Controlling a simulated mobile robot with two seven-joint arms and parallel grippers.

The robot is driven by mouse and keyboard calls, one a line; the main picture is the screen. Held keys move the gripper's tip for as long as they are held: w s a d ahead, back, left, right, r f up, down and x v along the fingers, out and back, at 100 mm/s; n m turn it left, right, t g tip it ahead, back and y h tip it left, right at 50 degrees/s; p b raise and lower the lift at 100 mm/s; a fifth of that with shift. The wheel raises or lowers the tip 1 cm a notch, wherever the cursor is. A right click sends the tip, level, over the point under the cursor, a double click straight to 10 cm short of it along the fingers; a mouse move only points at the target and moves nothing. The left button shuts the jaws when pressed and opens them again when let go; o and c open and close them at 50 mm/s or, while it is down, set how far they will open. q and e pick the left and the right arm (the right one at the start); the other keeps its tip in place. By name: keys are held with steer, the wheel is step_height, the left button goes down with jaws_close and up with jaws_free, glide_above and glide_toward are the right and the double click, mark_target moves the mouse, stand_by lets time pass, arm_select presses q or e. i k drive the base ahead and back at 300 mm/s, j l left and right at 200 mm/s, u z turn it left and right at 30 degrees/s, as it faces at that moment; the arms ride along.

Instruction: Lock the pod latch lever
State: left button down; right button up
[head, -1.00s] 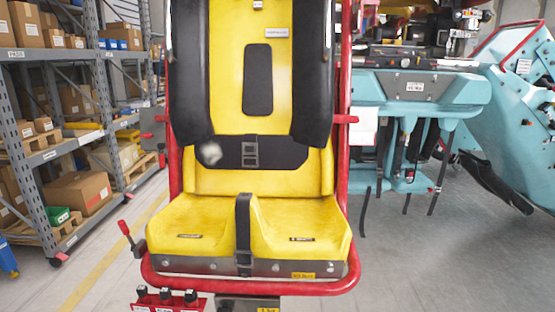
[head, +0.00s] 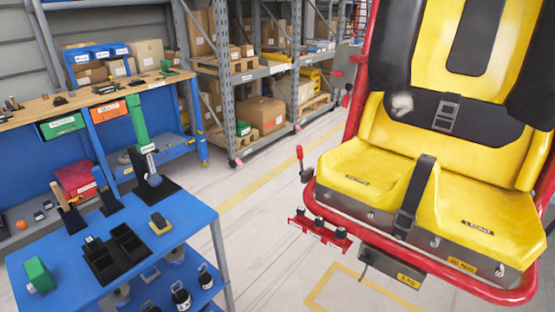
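The yellow pod seat (head: 365,165), with black padding and a red tube frame (head: 400,238), fills the right side of the head view. A small lever with a red grip (head: 299,153) stands roughly upright at the left side of the seat frame. It is probably the latch lever, but no label on it can be read. Two more red-tipped handles, an upper one (head: 337,73) and a lower one (head: 346,101), show higher at the left edge of the seat back. Whether any of them is locked cannot be told. Neither of my grippers is in view.
A blue cart (head: 185,215) with black trays and small tools stands at lower left. A blue workbench (head: 95,150) is behind it. Grey shelving (head: 225,75) with boxes stands at the back. Floor (head: 255,235) is clear between cart and seat.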

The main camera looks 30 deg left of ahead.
mark_target(299, 148)
steer(key=l+u, duration=0.15)
steer(key=u, duration=0.2)
steer(key=l+u, duration=0.2)
steer(key=u, duration=0.15)
steer(key=l+u, duration=0.2)
steer(key=u, duration=0.15)
steer(key=l+u, duration=0.25)
steer(key=l, duration=0.15)
steer(key=k+l+u, duration=0.25)
steer(key=l, duration=0.55)
steer(key=k+l+u, duration=0.1)
steer(key=l, duration=0.35)
